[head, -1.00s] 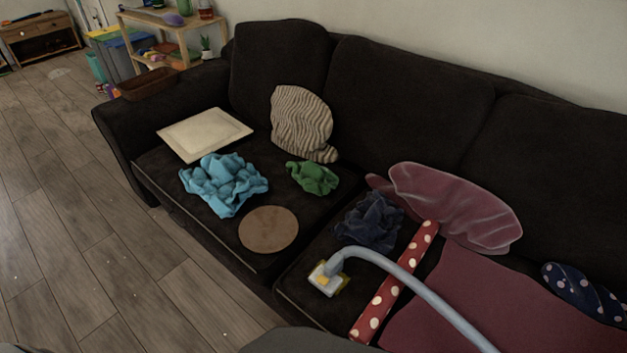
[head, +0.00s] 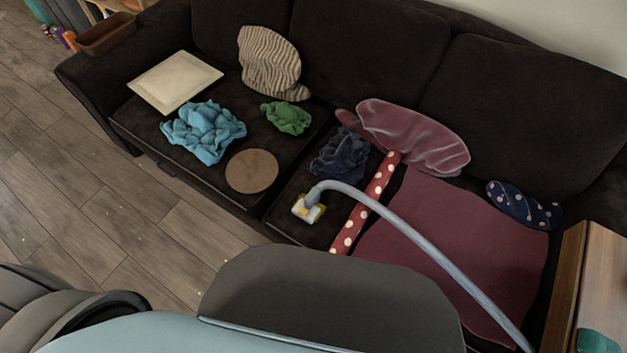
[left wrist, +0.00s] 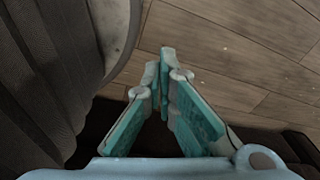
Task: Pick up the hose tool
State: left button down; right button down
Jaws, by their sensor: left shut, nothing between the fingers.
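The hose tool (head: 398,220) lies on the dark sofa in the head view. It is a long grey curved tube with a small yellow and white head (head: 308,208) at its left end. The tube crosses a red polka-dot strip and a maroon cloth and runs down to the lower right. My left gripper (left wrist: 165,62) shows in the left wrist view, with its teal fingers together and empty, above the wooden floor. It is away from the hose tool, which is not in that view. My right gripper is not in view.
On the sofa (head: 355,45) lie a blue cloth (head: 203,130), a green cloth (head: 287,117), a brown disc (head: 252,171), a cream panel (head: 174,80) and a dark blue cloth (head: 340,157). A wooden piece of furniture (head: 604,270) stands at the right. Open floor lies at the left.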

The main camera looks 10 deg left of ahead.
aim_at(310, 202)
jog(key=z, duration=0.05)
jog(key=k, duration=0.5)
jog(key=u, duration=1.1)
jog(key=i, duration=0.95)
jog(key=z, duration=1.65)
